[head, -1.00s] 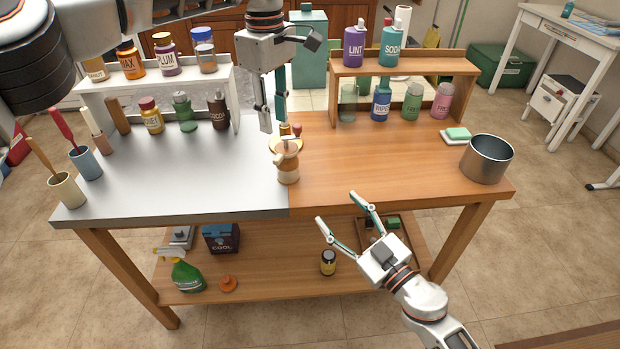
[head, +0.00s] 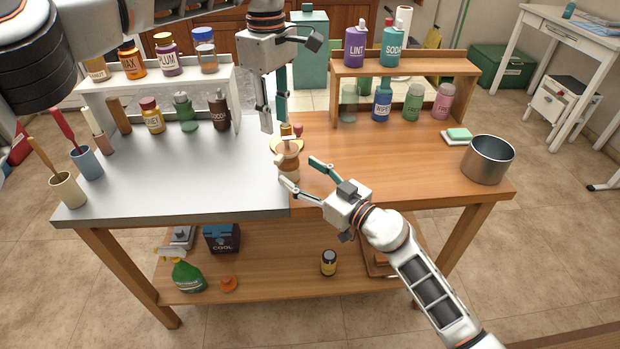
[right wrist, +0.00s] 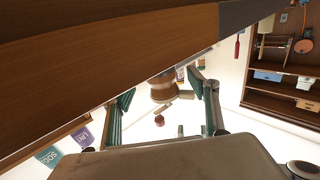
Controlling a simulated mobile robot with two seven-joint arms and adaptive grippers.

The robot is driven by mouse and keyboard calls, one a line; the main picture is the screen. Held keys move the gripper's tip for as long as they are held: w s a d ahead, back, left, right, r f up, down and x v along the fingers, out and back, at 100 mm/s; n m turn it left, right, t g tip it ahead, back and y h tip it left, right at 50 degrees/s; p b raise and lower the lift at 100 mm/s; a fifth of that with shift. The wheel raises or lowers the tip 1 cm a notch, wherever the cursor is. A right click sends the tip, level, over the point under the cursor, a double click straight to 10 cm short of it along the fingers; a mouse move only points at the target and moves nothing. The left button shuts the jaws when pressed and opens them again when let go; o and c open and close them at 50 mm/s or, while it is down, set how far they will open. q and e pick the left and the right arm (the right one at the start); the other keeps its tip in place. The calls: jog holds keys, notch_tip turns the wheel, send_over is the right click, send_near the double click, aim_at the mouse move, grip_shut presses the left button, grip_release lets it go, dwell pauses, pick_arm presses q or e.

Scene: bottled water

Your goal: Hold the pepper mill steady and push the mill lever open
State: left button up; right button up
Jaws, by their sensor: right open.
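The pepper mill (head: 288,170), tan and brown with a pale band, stands near the front of the worktop, by the seam between grey and wooden surfaces. Its top and lever are small and hard to make out in the head view. My right gripper (head: 296,172) is open, its fingers reaching toward the mill from the front right. In the right wrist view the mill (right wrist: 162,88) shows between the spread fingertips; contact cannot be told. My left gripper (head: 274,121) points down, above and behind the mill, its fingers apart with nothing visible between them.
A metal pot (head: 487,160) and a green sponge (head: 458,134) are at the right. Bottle racks line the back; cups with tools stand at the left. The wooden surface right of the mill is mostly clear.

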aim_at(296, 169)
jog(key=shift+x, duration=2.65)
jog(key=shift+c, duration=0.3)
jog(key=c, duration=1.3)
jog(key=shift+o, duration=0.2)
jog(key=o, duration=0.7)
jog(key=shift+c, duration=0.2)
jog(key=c, duration=0.5)
jog(key=shift+o, duration=0.2)
